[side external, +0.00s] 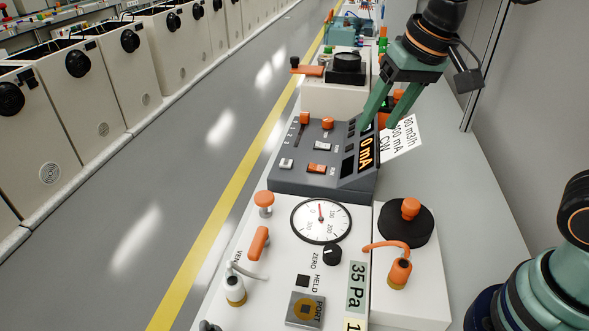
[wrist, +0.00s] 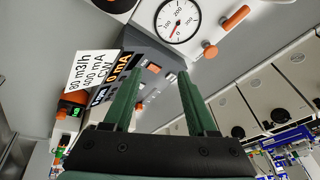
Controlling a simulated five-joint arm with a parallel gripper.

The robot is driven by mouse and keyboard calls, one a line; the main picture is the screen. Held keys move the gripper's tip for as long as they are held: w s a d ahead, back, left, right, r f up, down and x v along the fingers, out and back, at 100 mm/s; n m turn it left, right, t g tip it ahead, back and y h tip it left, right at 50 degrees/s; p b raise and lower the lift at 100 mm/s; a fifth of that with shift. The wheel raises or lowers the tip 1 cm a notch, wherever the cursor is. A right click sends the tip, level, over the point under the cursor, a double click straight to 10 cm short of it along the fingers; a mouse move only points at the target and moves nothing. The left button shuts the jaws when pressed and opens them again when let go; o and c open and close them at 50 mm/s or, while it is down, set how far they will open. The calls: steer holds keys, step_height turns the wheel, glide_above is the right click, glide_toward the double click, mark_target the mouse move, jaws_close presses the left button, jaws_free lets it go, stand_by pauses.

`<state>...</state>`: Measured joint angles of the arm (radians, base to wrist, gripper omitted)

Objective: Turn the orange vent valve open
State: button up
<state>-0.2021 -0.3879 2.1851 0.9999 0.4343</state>
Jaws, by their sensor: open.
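The orange vent valve lever (side external: 258,243) stands on the white gauge box (side external: 215,292), beside partly hidden "VEN" lettering. In the wrist view an orange lever (wrist: 235,18) beside the dial, at upper right, looks like the same one. My gripper (side external: 379,122) is open and empty, with green fingers pointing down at the right side of the grey control panel, well behind the lever. In the wrist view my gripper (wrist: 160,74) has its two fingers apart with nothing between them. It is not touching the lever.
A round dial (side external: 321,220) and an orange knob (side external: 264,200) are near the lever. The grey panel (side external: 310,186) with orange switches and a "0 mA" display (side external: 366,152) lies between gripper and gauge box. A black disc with an orange knob (side external: 409,209) stands right.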

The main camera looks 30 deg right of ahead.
steer(key=w+a+f+m+g, duration=0.2)
steer(key=w+a+m, duration=0.15)
steer(key=a, duration=0.85)
steer(key=m+g, duration=0.2)
steer(key=m, duration=0.1)
glide_above(256, 245)
step_height(256, 245, down, 5)
steer(key=shift+h, duration=0.4)
step_height(256, 245, down, 12)
steer(key=shift+f, duration=0.15)
jaws_close()
